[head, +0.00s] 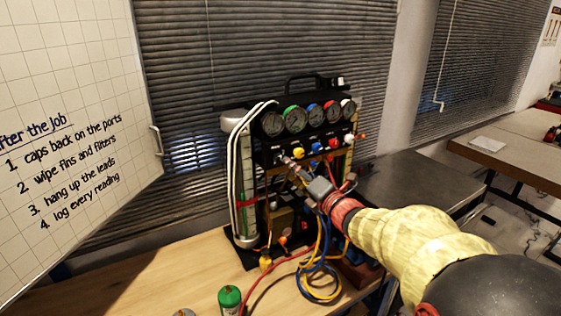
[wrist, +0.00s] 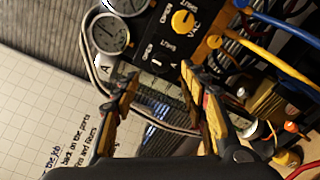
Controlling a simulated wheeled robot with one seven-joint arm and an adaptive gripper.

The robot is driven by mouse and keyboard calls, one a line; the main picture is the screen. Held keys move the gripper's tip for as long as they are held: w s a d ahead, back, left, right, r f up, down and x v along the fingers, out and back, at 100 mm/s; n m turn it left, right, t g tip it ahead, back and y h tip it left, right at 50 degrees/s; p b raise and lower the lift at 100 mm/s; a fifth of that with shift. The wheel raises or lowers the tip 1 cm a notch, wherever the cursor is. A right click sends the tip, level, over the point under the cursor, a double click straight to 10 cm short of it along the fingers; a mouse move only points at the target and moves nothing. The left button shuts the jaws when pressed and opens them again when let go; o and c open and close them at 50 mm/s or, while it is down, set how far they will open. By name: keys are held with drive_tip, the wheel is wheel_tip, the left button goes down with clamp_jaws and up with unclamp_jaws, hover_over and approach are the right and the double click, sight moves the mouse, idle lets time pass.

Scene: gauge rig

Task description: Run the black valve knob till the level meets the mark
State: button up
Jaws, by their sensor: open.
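The black valve knob (wrist: 157,63) sits on the black panel of the rig in the wrist view. In the head view my gripper (head: 287,163) is at the left of the panel and hides the knob. A clear upright tube (head: 248,180) with a red band (head: 247,203) stands at the rig's left. I cannot clearly make out its liquid level.
A yellow knob (wrist: 184,21) marked VAC is beside the black one. Several gauges (head: 309,117) line the rig's top. Blue and yellow hoses (head: 318,280) hang below my arm. A green canister (head: 229,299) stands on the wooden bench (head: 170,275).

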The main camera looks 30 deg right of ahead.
sight(279, 158)
drive_tip(key=w+n, duration=0.1)
drive_tip(key=w, duration=0.3)
drive_tip(key=w+n+b, duration=0.1)
drive_tip(key=w+n, duration=0.1)
drive_tip(key=w, duration=0.1)
drive_tip(key=shift+w, duration=0.4)
drive_tip(key=shift+c, duration=1.4)
drive_tip(key=c, duration=0.8)
clamp_jaws()
